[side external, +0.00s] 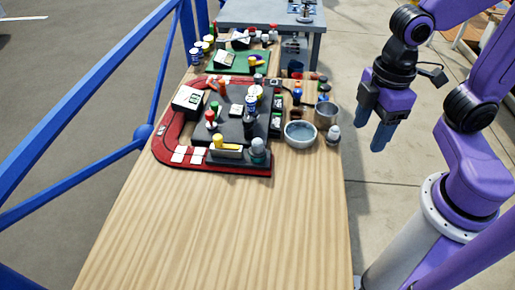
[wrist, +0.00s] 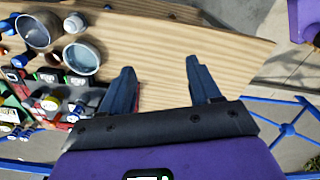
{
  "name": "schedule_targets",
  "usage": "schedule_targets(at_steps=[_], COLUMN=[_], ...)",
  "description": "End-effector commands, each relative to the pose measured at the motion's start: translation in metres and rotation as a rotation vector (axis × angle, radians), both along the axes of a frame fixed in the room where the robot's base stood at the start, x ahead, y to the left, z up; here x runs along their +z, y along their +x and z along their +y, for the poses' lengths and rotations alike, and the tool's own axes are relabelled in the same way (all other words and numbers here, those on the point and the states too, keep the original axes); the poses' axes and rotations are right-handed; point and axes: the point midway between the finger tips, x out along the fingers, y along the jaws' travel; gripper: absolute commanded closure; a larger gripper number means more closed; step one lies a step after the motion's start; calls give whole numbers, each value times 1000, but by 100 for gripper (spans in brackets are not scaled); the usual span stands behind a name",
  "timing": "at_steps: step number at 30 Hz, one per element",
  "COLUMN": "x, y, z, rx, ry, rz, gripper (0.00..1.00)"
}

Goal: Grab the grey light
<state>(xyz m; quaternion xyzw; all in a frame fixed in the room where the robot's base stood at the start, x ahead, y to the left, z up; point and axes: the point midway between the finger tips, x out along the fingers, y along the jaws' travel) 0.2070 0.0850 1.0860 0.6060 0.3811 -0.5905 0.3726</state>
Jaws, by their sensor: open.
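A grey, domed light (side external: 258,150) stands upright at the front right corner of the red-edged panel. A second small grey, rounded piece (side external: 333,133) stands on the wood beside the bowl, and it also shows in the wrist view (wrist: 75,22). I cannot tell for certain which one is the grey light. My gripper (side external: 372,135) hangs right of the table, fingers down, apart from both pieces. In the wrist view my gripper (wrist: 162,82) is open, with bare wood seen between its fingers.
A white-rimmed bowl (side external: 300,134) and a metal pot (side external: 326,114) stand close to the small grey piece. The red panel (side external: 163,145) carries several coloured knobs and boxes. The near wooden table (side external: 215,225) is clear. A blue rail frame (side external: 100,75) runs along the left.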

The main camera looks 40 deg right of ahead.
Motion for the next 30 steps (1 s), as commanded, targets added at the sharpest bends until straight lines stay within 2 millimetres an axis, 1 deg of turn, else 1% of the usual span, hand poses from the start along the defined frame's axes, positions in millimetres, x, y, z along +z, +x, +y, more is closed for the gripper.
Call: schedule_targets(at_steps=[1, 6, 12, 18, 21, 24, 27, 30], x=[4, 15, 25, 31, 33, 34, 35, 32], y=[15, 61, 116, 169, 190, 205, 215, 218], z=[11, 41, 71, 94, 101, 105, 107, 108], rx=[5, 34, 68, 100, 114, 124, 131, 133], ry=[-2, -8, -13, -18, -21, -22, -23, -24], rz=[0, 2, 3, 6, 9, 10, 11, 12], gripper=[38, 38, 38, 38, 38, 38, 38, 38])
